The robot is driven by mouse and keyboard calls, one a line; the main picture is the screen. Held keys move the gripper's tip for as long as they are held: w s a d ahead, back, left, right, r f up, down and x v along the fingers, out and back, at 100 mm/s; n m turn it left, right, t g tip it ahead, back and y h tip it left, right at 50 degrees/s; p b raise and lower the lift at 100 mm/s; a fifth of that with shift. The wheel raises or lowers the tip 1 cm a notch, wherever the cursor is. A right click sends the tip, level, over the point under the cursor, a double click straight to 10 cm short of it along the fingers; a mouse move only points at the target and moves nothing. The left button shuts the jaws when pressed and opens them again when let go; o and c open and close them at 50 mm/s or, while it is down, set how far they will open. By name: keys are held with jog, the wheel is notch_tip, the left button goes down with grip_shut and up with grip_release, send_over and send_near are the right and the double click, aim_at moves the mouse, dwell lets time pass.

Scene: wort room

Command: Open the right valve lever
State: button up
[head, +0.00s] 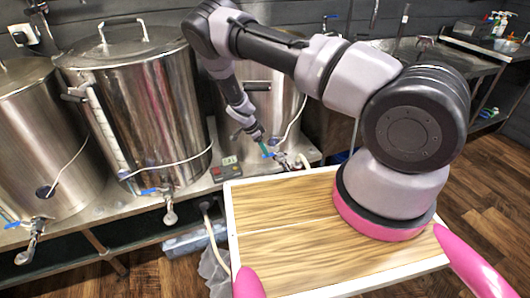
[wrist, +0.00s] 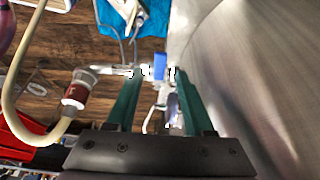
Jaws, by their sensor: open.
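The right valve lever (head: 268,155) is a small blue handle on the tap low on the right steel kettle. In the wrist view the blue lever (wrist: 160,66) shows just beyond and between my fingertips. My gripper (head: 261,141) reaches down in front of the right kettle, close to the lever. Its two green fingers are apart in the wrist view (wrist: 157,76), with nothing clearly held between them. Whether a finger touches the lever cannot be told. The metal valve body (head: 283,163) runs to the right of the lever.
The middle kettle (head: 135,110) and left kettle (head: 45,150) have their own blue-levered taps. A small control box (head: 230,167) sits left of the right valve. A hose with a fitting (wrist: 75,95) lies left of my fingers; the kettle wall (wrist: 245,80) is close on the right.

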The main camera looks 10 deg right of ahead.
aim_at(273, 155)
jog(key=shift+x, duration=1.35)
grip_shut()
dwell(0.4)
